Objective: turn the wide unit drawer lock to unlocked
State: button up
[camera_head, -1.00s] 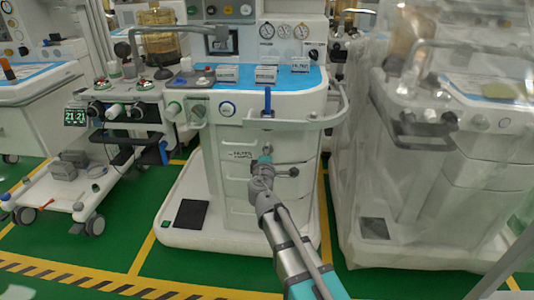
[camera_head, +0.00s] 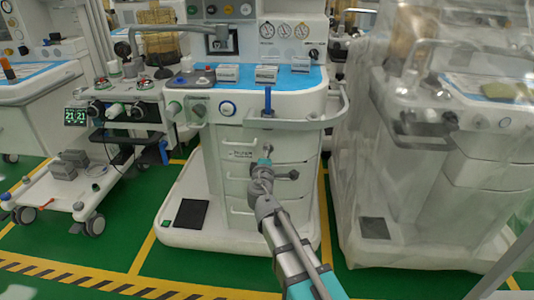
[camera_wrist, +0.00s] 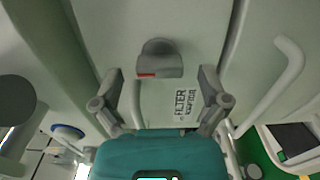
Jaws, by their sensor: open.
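The drawer lock is a grey knob with a red mark on its edge; in the wrist view the knob (camera_wrist: 160,60) sits on a pale panel, just ahead of and centred between my fingertips. In the head view the lock (camera_head: 268,149) is a small grey spot on the upper drawer front of the wide unit (camera_head: 238,140). My gripper (camera_wrist: 160,80) is open, with one finger on each side and a gap to the knob. In the head view my gripper (camera_head: 265,161) is just below the lock and partly hides the drawer fronts.
A pale handle bar (camera_wrist: 275,85) stands out at the right of the wrist view. A white rail (camera_head: 290,124) runs above the drawers. A plastic-covered machine (camera_head: 440,170) stands at the right.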

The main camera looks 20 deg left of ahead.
jog(key=v, duration=1)
jog(key=shift+s, duration=0.3)
jog(key=shift+s, duration=0.1)
